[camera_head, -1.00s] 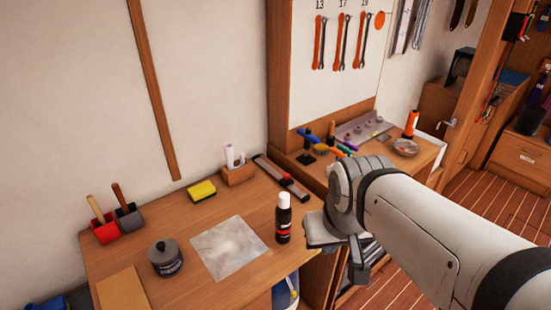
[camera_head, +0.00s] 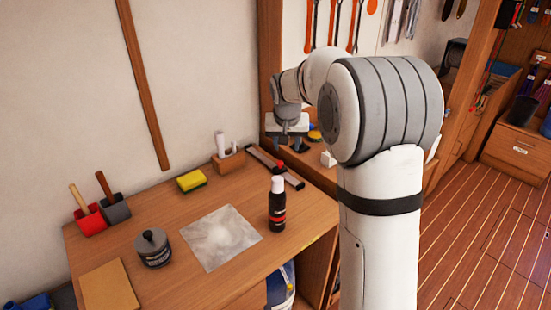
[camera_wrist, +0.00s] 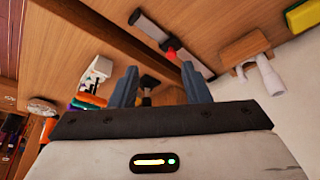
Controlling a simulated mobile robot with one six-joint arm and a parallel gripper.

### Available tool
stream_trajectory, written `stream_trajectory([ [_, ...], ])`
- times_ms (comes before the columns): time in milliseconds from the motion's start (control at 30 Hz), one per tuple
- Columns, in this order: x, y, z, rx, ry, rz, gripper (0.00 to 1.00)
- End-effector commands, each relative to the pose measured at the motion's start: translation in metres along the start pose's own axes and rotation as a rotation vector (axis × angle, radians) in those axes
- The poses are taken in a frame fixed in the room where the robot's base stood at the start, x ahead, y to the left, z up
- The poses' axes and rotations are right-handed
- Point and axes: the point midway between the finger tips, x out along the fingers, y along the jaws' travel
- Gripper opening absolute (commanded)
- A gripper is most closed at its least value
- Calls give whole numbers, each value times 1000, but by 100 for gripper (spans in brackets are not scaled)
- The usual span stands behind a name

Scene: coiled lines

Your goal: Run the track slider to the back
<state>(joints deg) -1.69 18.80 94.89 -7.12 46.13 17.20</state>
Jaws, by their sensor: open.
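The track (camera_head: 262,157) is a dark and grey strip lying at the back right edge of the wooden bench. Its red slider (camera_head: 280,166) sits around the middle of the track. The wrist view also shows the track (camera_wrist: 153,30) and the red slider (camera_wrist: 170,53), just beyond my fingers. My gripper (camera_head: 287,147) is open and empty, fingers pointing down, above the neighbouring bench and near the track. In the wrist view my two fingertips (camera_wrist: 158,72) are apart, the right one near the track's lower end. Contact with the slider does not show.
A black bottle (camera_head: 277,205) with a white cap stands in front of the track. A wooden holder with white rolls (camera_head: 228,160) is left of it, then a yellow sponge (camera_head: 191,180). The neighbouring bench holds small items, partly hidden by my arm.

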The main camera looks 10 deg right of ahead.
Motion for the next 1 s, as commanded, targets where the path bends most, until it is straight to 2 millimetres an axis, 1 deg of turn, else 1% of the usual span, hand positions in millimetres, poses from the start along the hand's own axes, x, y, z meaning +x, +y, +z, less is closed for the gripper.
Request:
stream_trajectory([
  [33, 27, -6, -12, 8, 0, 4, 42],
  [100, 51, -12, -27, 23, 7, 7, 42],
  [200, 78, -18, -43, 38, 17, 10, 42],
  [233, 84, -20, -46, 42, 19, 11, 42],
  [300, 94, -22, -52, 49, 23, 12, 42],
  [400, 102, -24, -56, 53, 26, 13, 42],
  [567, 118, -23, -57, 55, 24, 14, 42],
  [800, 157, -22, -58, 55, 23, 14, 42],
  [900, 169, -22, -58, 55, 24, 14, 42],
  [1000, 176, -22, -59, 55, 25, 13, 42],
])
